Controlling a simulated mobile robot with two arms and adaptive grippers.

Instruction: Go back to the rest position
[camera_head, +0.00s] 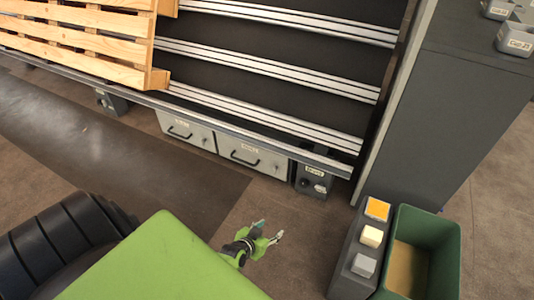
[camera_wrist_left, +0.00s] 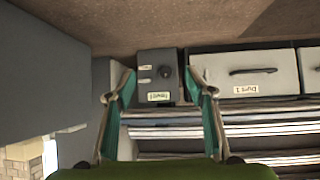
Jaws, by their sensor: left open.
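My left gripper (camera_head: 271,230) is low in the middle of the head view, over the brown floor, at the end of my green arm. Its fingers are apart with nothing between them. In the left wrist view its two teal-lined fingers (camera_wrist_left: 160,85) are spread, with a grey control box (camera_wrist_left: 158,68) seen beyond the gap, apart from them. My right gripper is in neither view.
A conveyor with pale rails (camera_head: 270,67) and a wooden pallet (camera_head: 85,45) runs across the back. Grey drawers (camera_head: 252,157) sit beneath it. A grey button post (camera_head: 350,258) and green bin (camera_head: 447,262) stand right of my gripper. Open floor lies around the gripper.

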